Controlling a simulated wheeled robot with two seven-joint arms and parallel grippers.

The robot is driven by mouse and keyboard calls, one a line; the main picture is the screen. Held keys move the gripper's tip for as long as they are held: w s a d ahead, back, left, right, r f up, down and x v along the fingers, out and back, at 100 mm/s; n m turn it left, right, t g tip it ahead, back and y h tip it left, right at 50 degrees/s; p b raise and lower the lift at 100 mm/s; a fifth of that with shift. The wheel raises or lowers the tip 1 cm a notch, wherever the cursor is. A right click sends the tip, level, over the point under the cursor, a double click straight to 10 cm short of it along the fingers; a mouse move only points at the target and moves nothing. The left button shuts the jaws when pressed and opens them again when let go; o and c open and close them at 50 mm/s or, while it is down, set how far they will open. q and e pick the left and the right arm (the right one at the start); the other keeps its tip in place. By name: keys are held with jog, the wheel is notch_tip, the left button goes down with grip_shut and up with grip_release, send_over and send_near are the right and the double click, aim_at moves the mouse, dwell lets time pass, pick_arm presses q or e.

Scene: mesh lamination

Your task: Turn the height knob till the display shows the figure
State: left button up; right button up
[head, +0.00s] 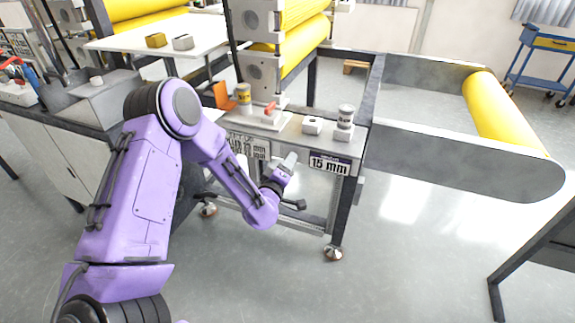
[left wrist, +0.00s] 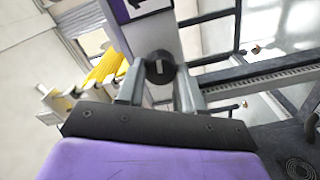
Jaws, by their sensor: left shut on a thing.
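The height display (head: 329,164) is a dark panel on the front of the laminating machine, and it reads 15 mm. Part of it also shows at the top edge of the left wrist view (left wrist: 138,8). The height knob (left wrist: 160,68) is a round black knob with a pale mark, below the display. My left gripper (head: 289,160) is at the machine's front edge, just left of the display. In the left wrist view its two grey fingers (left wrist: 159,82) stand on either side of the knob, shut on it. In the head view the gripper hides the knob.
Yellow rollers (head: 305,42) rise above the machine's ledge. The ledge carries a red-topped lever (head: 270,110), a yellow can (head: 244,95) and pale blocks (head: 312,125). A grey side plate (head: 465,160) with another yellow roller (head: 505,120) extends right. Floor in front is clear.

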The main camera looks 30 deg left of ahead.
pick_arm(q)
jog(key=shift+d+m+b, duration=0.1)
jog(key=shift+m+b, duration=0.3)
jog(key=shift+m, duration=4.6)
jog(key=o, duration=1)
jog(key=shift+o, duration=0.2)
jog(key=b+v, duration=0.1)
jog(key=v, duration=0.9)
jog(key=shift+s, duration=0.3)
